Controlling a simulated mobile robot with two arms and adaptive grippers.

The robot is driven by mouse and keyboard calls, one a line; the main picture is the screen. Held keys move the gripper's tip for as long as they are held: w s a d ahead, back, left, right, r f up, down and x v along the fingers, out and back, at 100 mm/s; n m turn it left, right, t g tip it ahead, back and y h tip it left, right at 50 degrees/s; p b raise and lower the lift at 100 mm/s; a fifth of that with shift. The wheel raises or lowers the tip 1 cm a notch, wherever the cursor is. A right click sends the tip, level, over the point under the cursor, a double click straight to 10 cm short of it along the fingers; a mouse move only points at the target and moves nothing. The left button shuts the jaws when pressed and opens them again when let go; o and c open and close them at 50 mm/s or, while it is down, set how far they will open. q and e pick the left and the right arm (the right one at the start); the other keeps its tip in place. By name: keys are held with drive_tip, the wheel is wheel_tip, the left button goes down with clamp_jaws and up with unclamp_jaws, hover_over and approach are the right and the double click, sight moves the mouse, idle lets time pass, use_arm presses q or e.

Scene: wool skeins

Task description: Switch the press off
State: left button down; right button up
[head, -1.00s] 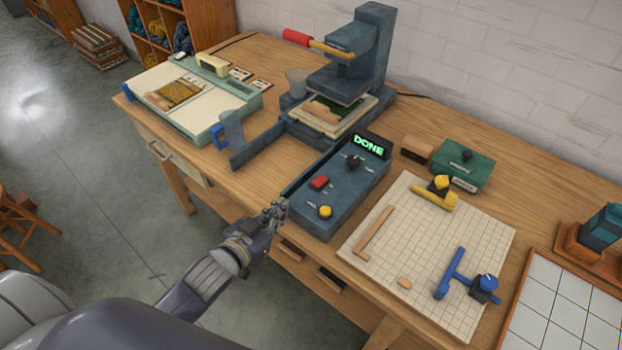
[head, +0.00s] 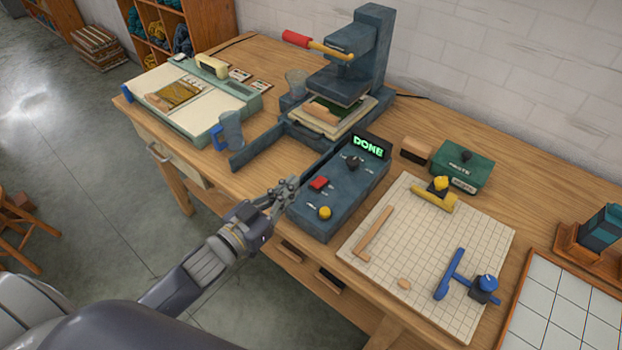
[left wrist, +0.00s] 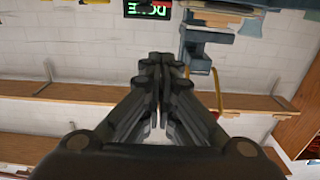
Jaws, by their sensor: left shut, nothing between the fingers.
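The press (head: 372,50) is a dark blue-grey machine with a red-tipped lever, at the back of the wooden table. Its control box (head: 331,217) stands in front of it, with a green-lit DONE display (head: 368,146), a red switch (head: 319,183), a yellow button (head: 325,212) and a black knob (head: 353,163). My left gripper (head: 290,186) is shut and empty, just left of the box near the red switch; I cannot tell whether it touches the box. In the left wrist view its fingers (left wrist: 160,70) are together, and the display (left wrist: 149,9) shows upside down at the top. My right gripper is not in view.
A gridded board (head: 405,240) with yellow and blue tools lies right of the control box. A green box (head: 463,169) stands behind it. A clear jug (head: 230,130) and a cream tray-like device (head: 205,92) are at the left. A white tiled panel (head: 565,320) is at the right.

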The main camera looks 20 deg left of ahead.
use_arm(q)
drive_tip(key=p, duration=0.2)
hover_over(315, 184)
drive_tip(key=shift+r, duration=0.1)
drive_tip(key=f, duration=0.2)
drive_tip(key=shift+s+a+f, duration=0.15)
drive_tip(key=shift+s+f, duration=0.15)
drive_tip(key=shift+f, duration=0.05)
drive_tip(key=shift+s+a+f, duration=0.15)
drive_tip(key=shift+s+f, duration=0.25)
drive_tip(key=shift+f, duration=0.3)
